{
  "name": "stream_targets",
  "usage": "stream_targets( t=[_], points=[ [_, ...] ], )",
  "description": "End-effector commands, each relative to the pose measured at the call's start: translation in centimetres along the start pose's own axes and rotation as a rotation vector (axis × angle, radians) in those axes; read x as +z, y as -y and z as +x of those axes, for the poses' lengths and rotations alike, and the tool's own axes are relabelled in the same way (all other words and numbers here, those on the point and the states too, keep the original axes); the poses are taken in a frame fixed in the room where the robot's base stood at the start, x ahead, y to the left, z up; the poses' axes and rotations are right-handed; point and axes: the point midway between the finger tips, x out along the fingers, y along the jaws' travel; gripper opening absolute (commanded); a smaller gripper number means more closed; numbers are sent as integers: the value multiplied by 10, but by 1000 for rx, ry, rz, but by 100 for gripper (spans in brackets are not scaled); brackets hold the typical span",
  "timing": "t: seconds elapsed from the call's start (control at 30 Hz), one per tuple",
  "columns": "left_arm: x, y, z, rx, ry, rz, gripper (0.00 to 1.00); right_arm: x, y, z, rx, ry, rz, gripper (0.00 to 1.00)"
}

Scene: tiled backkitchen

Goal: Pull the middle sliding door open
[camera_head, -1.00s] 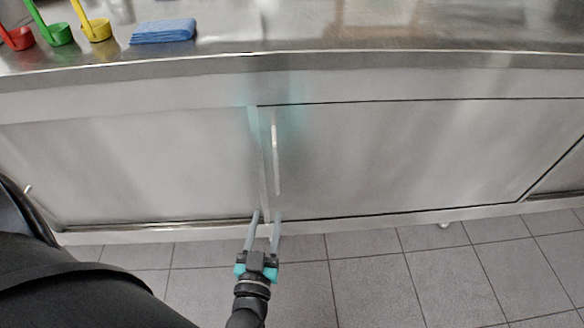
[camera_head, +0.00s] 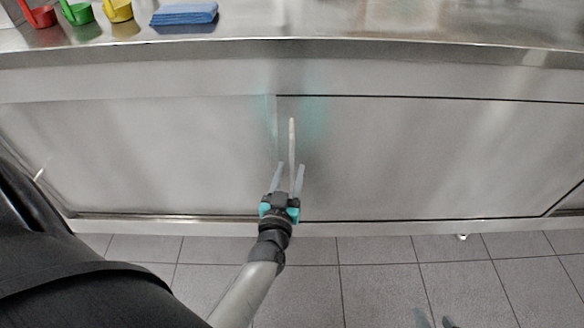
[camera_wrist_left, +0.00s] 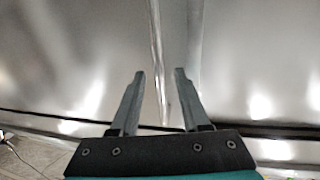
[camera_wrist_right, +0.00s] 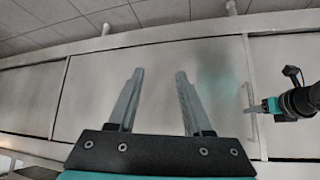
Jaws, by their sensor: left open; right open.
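The middle sliding door (camera_head: 420,150) is a grey metal panel, flush and shut beside the left panel. Its upright pale bar handle (camera_head: 292,135) is near the door's left edge. My left gripper (camera_head: 290,167) is open, its fingers pointing up at the lower part of the handle. In the left wrist view the handle (camera_wrist_left: 156,50) runs between the open fingertips (camera_wrist_left: 159,72); contact cannot be told. My right gripper (camera_head: 435,319) shows only its fingertips at the bottom edge. In the right wrist view it (camera_wrist_right: 160,74) is open and empty, facing the door.
A steel worktop (camera_head: 330,25) runs above the doors. It holds a folded blue cloth (camera_head: 184,13) and red, green and yellow scoops. The left panel (camera_head: 140,150) adjoins the middle door. The tiled floor (camera_head: 380,280) in front is clear.

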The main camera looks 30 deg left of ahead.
Motion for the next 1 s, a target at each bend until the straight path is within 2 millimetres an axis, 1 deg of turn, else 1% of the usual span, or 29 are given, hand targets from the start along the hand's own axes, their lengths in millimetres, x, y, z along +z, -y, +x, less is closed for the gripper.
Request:
stream_targets(
  t=[0.1, 0.3, 0.43, 0.73, 0.77, 1.0],
  points=[
    [1, 0, 10, 0, -1, -2, 46, -3, 6, 6, -18, -58, 0, 50],
    [1, 0, 21, 0, 0, 0, 46, -10, 14, 10, -39, -131, 3, 50],
    [1, 0, 24, 0, 1, 0, 46, -12, 16, 11, -45, -153, 4, 50],
    [0, 0, 25, 0, 1, 0, 46, -13, 17, 11, -47, -162, 5, 50],
    [0, 0, 25, 0, 1, 0, 45, -13, 17, 11, -47, -162, 5, 50],
    [0, 0, 24, 0, 1, 0, 18, -13, 17, 11, -46, -161, 5, 50]
  ],
)
